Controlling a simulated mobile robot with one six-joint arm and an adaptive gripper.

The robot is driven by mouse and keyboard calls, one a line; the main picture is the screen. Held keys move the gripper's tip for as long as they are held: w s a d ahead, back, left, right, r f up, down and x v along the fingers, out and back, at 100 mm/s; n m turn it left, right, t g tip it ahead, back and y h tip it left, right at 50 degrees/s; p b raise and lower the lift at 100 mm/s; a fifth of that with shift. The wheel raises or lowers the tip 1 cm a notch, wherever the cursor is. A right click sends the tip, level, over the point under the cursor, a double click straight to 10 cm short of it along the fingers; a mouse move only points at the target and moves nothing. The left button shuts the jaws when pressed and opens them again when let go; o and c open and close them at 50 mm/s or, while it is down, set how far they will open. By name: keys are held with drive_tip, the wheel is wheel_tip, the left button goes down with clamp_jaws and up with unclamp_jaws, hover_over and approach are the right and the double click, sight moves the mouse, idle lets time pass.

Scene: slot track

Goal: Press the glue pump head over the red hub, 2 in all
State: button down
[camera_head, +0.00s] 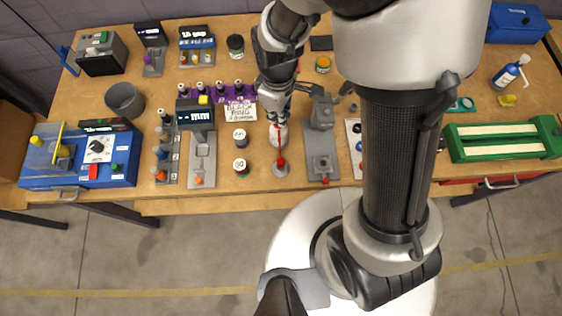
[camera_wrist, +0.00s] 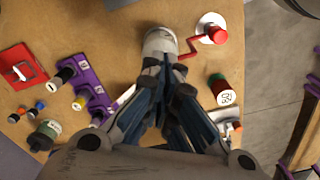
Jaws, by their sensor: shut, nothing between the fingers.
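The glue pump (camera_head: 279,134) is a pale bottle near the middle front of the table, and it also shows in the wrist view (camera_wrist: 160,41). A thin red spout runs from it toward the red hub (camera_head: 280,162), which sits on a round pale base. The hub also shows in the wrist view (camera_wrist: 216,34). My gripper (camera_head: 275,116) is shut and empty, with its tips at the top of the pump. In the wrist view my fingers (camera_wrist: 166,70) hide part of the pump; I cannot tell whether they touch it.
Two small jars (camera_head: 240,166) stand left of the hub. A grey fixture (camera_head: 322,165) stands close on the right. Purple racks with bottles (camera_head: 202,99) lie behind on the left. The table's front edge is just in front of the hub.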

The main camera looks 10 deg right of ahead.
drive_tip(key=shift+r, duration=0.15)
drive_tip(key=shift+r+p, duration=1.35)
drive_tip(key=shift+r, duration=0.15)
drive_tip(key=shift+f, duration=0.2)
drive_tip(key=shift+f+b, duration=1.3)
drive_tip(key=shift+f, duration=0.15)
drive_tip(key=shift+r, duration=0.1)
drive_tip(key=shift+r+p, duration=1.4)
drive_tip(key=shift+r, duration=0.15)
drive_tip(key=shift+r, duration=0.1)
wheel_tip(320, 180, up, 6)
drive_tip(key=p, duration=0.4)
drive_tip(key=shift+p, duration=0.35)
